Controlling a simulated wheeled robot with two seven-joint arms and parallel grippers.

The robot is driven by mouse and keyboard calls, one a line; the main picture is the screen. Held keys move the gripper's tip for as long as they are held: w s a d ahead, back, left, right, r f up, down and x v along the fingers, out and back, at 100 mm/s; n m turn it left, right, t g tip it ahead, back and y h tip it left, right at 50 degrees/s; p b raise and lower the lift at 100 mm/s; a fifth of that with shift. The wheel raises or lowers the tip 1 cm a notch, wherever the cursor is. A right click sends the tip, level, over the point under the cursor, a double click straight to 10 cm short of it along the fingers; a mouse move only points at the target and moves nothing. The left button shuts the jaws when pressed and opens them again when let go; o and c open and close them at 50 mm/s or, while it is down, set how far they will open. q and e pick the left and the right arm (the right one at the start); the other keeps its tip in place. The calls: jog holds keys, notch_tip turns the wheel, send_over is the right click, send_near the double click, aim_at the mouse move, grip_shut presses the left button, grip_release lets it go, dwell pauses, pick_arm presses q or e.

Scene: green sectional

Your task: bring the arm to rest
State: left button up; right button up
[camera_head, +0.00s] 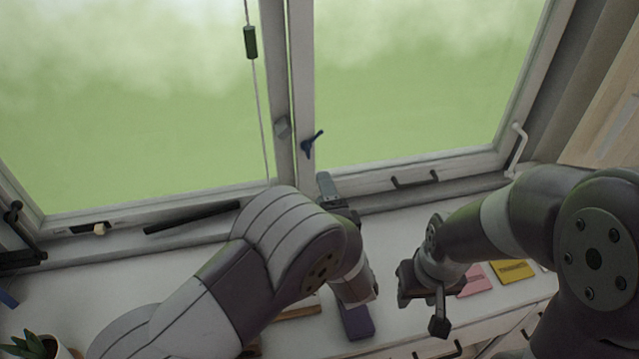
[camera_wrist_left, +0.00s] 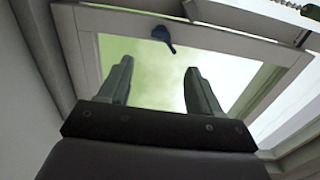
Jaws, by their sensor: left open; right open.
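My left arm (camera_head: 290,245) comes in from the lower left and bends at the middle of the picture. My left gripper (camera_head: 328,190) points up toward the window, partly hidden by its own wrist. In the left wrist view the left gripper (camera_wrist_left: 156,72) has its two fingers wide apart with nothing between them. My right gripper (camera_head: 424,304) hangs over the white surface at the right. It is open and I see nothing held in it.
A window with a blue handle (camera_head: 312,143) stands behind the white surface (camera_head: 400,240). A purple block (camera_head: 356,322) lies below my left wrist. Pink (camera_head: 474,280) and yellow (camera_head: 513,271) cards lie right of my right gripper. A potted plant (camera_head: 40,345) is at lower left.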

pick_arm(q)
jog(key=shift+s, duration=0.1)
dwell(0.4)
jog(key=s+d+f+n+g+h, duration=0.3)
jog(key=d+f+g+h, duration=0.15)
jog(key=f, duration=0.35)
jog(key=s+a+f+n+g+h, duration=0.25)
jog(key=s+f+n+g, duration=0.2)
jog(key=s+g, duration=0.25)
jog(key=s+a+r+n+g+y, duration=0.1)
jog(key=s+a+r+n, duration=0.1)
jog(key=a, duration=0.5)
jog(key=s+a+r+n+g+y, duration=0.1)
jog(key=s+a+r+n+g, duration=0.1)
jog(key=s+a, duration=0.3)
jog(key=s+a+r+n+g+y, duration=0.1)
jog(key=s+a+r+n, duration=0.2)
jog(key=a, duration=0.8)
jog(key=shift+s+a+r+n+g+y, duration=0.25)
jog(key=shift+r+n+g+y, duration=0.1)
jog(key=shift+r+n, duration=0.35)
jog(key=shift+w, duration=0.1)
